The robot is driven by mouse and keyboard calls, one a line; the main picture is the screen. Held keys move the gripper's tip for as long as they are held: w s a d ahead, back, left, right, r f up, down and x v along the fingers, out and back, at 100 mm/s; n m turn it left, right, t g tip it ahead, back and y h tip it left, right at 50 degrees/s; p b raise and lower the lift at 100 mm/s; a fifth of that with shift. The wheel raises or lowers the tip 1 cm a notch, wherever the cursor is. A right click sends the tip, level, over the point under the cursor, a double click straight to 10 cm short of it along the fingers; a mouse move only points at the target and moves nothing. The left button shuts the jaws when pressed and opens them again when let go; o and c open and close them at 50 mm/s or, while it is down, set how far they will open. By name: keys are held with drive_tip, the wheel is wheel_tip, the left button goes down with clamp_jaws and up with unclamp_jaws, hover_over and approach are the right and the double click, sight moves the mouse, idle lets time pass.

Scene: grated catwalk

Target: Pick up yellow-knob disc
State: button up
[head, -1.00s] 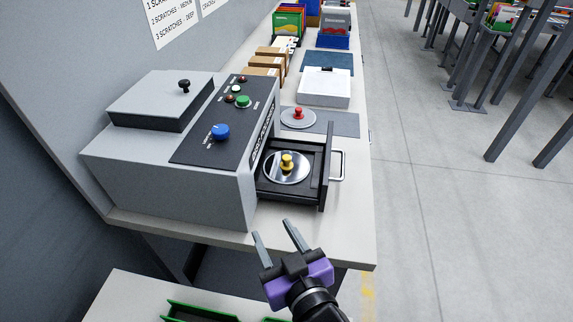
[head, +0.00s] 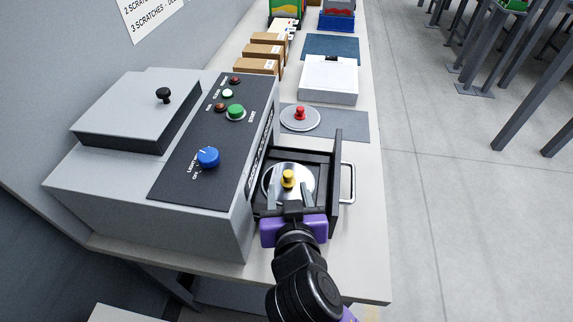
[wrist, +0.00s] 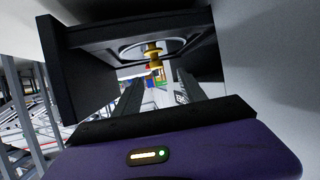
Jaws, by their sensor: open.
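The yellow-knob disc, a shiny silver disc with a yellow knob (head: 288,178), lies in the open black drawer (head: 335,165) of the grey machine. The knob also shows in the wrist view (wrist: 153,55), ahead of the fingers and near the middle. My gripper (head: 292,192) is open, with its two fingers reaching over the drawer at the near side of the knob. In the wrist view my gripper (wrist: 157,92) has a finger to each side, and nothing is between them that I can see. The near part of the disc is hidden by my gripper in the head view.
The grey machine (head: 110,200) with a blue dial stands directly left of the drawer. The drawer's front with its handle (head: 350,183) is on the right. A red-knob disc (head: 300,118) lies on a grey mat behind.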

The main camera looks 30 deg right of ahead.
sight(289, 177)
drive_tip(key=x, duration=0.3)
drive_tip(key=shift+w+d+r, duration=0.1)
drive_tip(key=shift+d, duration=0.05)
drive_tip(key=shift+f+p+x, duration=0.15)
drive_tip(key=shift+p+x, duration=0.15)
drive_tip(key=shift+x, duration=1.05)
drive_tip(key=shift+f+p+x, duration=0.15)
drive_tip(key=shift+p+x, duration=0.15)
drive_tip(key=shift+x, duration=1.1)
drive_tip(key=shift+s+d, duration=0.15)
drive_tip(key=shift+s, duration=0.1)
drive_tip(key=shift+c, duration=0.5)
clamp_jaws()
